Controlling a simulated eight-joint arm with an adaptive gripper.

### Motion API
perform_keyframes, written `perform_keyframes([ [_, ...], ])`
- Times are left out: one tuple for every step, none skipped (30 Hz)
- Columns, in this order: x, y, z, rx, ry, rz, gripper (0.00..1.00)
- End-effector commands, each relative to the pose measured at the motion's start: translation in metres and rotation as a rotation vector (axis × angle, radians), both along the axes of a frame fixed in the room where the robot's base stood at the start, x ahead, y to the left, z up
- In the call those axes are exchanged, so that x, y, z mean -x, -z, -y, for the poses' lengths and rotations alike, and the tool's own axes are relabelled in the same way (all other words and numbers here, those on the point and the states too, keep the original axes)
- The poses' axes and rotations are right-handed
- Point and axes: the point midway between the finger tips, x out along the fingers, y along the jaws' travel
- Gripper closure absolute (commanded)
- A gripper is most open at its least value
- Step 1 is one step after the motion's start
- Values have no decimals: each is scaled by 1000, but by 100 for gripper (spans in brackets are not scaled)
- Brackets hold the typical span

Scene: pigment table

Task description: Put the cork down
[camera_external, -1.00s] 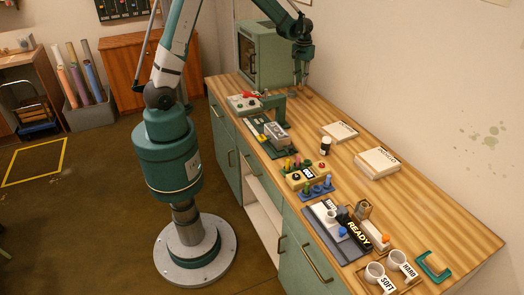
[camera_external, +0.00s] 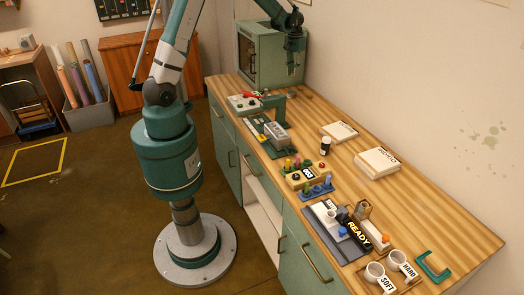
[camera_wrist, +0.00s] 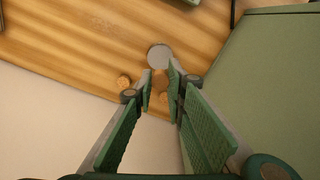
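My gripper (camera_external: 293,72) is over the far end of the wooden bench, in front of the green cabinet. In the wrist view its two green-padded fingers (camera_wrist: 160,83) have a narrow gap at the tips. Brown cork-like pieces (camera_wrist: 160,79) show in that gap; the frames do not settle whether the fingers touch them or they lie below. No cork can be made out in the outside view.
A grey disc (camera_wrist: 159,56) lies on the bench just beyond the fingertips. The green cabinet (camera_external: 269,58) stands close by, filling the right of the wrist view. The bench edge is near the fingers. A red-handled device (camera_external: 244,101) and a green stand are nearer the camera.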

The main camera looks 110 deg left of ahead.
Motion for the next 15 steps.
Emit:
perform_keyframes([
  [0,1,0,0,0,0,89],
  [0,2,0,0,0,0,89],
  [0,5,0,0,0,0,89],
  [0,7,0,0,0,0,89],
  [0,10,0,0,0,0,89],
  [0,14,0,0,0,0,89],
  [0,18,0,0,0,0,89],
  [0,22,0,0,0,0,89],
  [0,27,0,0,0,0,89],
  [0,32,0,0,0,0,89],
  [0,36,0,0,0,0,89],
  [0,41,0,0,0,0,89],
  [0,45,0,0,0,0,89],
  [0,49,0,0,0,0,89],
  [0,54,0,0,0,0,89],
])
